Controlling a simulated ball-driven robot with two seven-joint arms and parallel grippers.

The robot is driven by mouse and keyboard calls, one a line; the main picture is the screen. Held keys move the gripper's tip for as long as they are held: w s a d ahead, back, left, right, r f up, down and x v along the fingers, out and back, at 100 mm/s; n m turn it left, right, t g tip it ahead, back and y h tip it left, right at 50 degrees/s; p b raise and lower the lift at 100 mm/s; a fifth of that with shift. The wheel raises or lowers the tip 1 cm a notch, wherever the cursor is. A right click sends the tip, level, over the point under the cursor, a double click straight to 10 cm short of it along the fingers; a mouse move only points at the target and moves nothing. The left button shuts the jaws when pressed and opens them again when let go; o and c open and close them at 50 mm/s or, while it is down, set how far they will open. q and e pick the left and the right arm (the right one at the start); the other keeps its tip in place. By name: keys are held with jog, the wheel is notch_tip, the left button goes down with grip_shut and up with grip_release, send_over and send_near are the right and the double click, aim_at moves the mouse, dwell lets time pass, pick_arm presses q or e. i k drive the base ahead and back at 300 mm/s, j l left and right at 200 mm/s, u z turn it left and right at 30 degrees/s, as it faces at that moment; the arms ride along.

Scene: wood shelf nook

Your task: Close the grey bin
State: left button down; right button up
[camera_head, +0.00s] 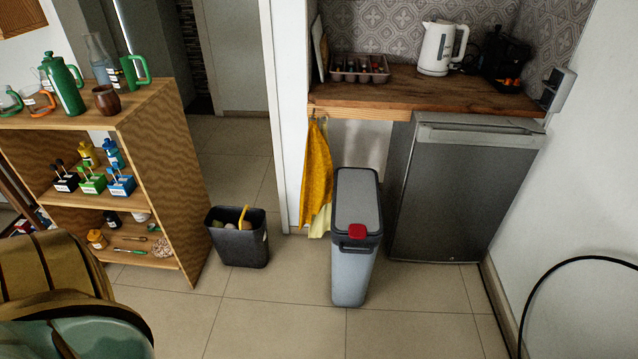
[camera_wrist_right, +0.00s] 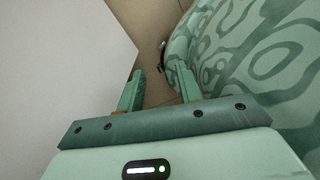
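The grey bin (camera_head: 351,275) stands upright on the tiled floor in the middle of the head view. Its grey lid (camera_head: 357,200) lies down over the top, inside a dark rim, and looks shut. A red latch (camera_head: 357,231) sits at the lid's front edge above a dark handle; whether it is locked I cannot tell. My right gripper (camera_wrist_right: 161,82) shows in the right wrist view with its two fingers apart and nothing between them. It is away from the bin, which that view does not show. My left gripper is in neither view.
An open black bin (camera_head: 238,247) with items inside stands left of the grey bin. A small fridge (camera_head: 440,195) is behind it to the right, and a yellow cloth (camera_head: 318,170) hangs behind it. A wooden shelf (camera_head: 170,180) stands left. Floor (camera_head: 270,315) in front is clear.

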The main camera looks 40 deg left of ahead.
aim_at(353, 261)
jog(key=j+u, duration=0.15)
jog(key=u, duration=0.75)
jog(key=l+u, duration=0.1)
jog(key=l, duration=0.15)
